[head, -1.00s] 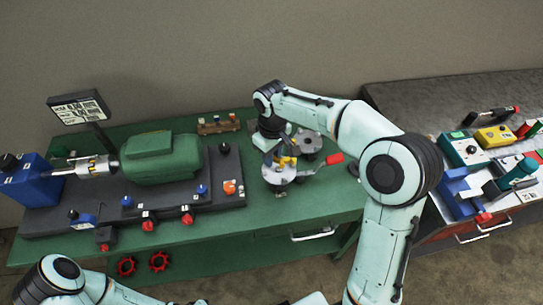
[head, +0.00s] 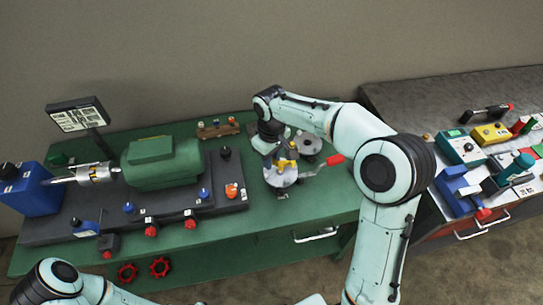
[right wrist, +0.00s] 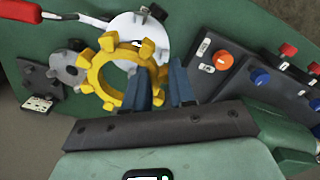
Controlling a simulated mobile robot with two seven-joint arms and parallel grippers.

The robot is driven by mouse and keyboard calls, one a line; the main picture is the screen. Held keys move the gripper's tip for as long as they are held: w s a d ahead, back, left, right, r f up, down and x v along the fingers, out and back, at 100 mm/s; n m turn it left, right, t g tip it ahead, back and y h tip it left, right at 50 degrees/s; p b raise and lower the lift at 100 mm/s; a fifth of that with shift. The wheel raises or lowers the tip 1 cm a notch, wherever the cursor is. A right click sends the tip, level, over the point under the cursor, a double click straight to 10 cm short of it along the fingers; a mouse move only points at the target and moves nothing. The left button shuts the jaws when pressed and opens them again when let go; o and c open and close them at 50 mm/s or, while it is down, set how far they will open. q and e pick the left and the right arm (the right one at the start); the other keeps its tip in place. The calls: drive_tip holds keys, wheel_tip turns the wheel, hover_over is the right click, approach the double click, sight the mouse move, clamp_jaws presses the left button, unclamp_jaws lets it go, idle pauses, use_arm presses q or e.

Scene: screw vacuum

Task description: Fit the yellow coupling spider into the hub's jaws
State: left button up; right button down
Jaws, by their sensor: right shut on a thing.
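The yellow coupling spider (right wrist: 93,72) is a toothed ring. My right gripper (right wrist: 166,75) is shut on one side of it, with the blue fingers at the ring's edge. In the head view the spider (head: 288,165) shows just over a silver round hub (head: 281,180), under my right gripper (head: 274,158). The hub (right wrist: 150,28) also shows in the right wrist view, with dark jaws on its pale face, partly hidden by the spider. I cannot tell whether spider and hub touch. My left gripper is outside the frame; only its arm shows.
A red-handled lever (head: 335,159) sticks out right of the hub. A dark grey round part (head: 309,144) stands just behind. A green motor (head: 162,160) on a dark base with knobs is left. A second bench (head: 440,100) with tools is right.

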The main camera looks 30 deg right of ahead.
drive_tip(key=b, duration=0.2)
hover_over(272, 180)
drive_tip(key=shift+f, duration=2.5)
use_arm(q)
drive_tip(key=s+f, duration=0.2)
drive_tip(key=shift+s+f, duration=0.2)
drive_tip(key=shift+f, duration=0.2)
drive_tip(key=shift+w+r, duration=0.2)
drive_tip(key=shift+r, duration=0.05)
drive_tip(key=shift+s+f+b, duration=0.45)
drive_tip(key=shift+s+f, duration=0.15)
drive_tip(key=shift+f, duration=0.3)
use_arm(e)
drive_tip(key=shift+f, duration=1.6)
drive_tip(key=c, duration=0.9)
unclamp_jaws()
drive_tip(key=shift+o, duration=0.2)
wheel_tip(272, 180, up, 14)
drive_tip(key=shift+a+f+p, duration=0.15)
drive_tip(key=shift+f+p, duration=0.1)
drive_tip(key=shift+p, duration=0.65)
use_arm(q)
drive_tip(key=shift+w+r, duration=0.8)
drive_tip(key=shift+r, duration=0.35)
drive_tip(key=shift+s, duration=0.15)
use_arm(e)
drive_tip(key=shift+f, duration=0.1)
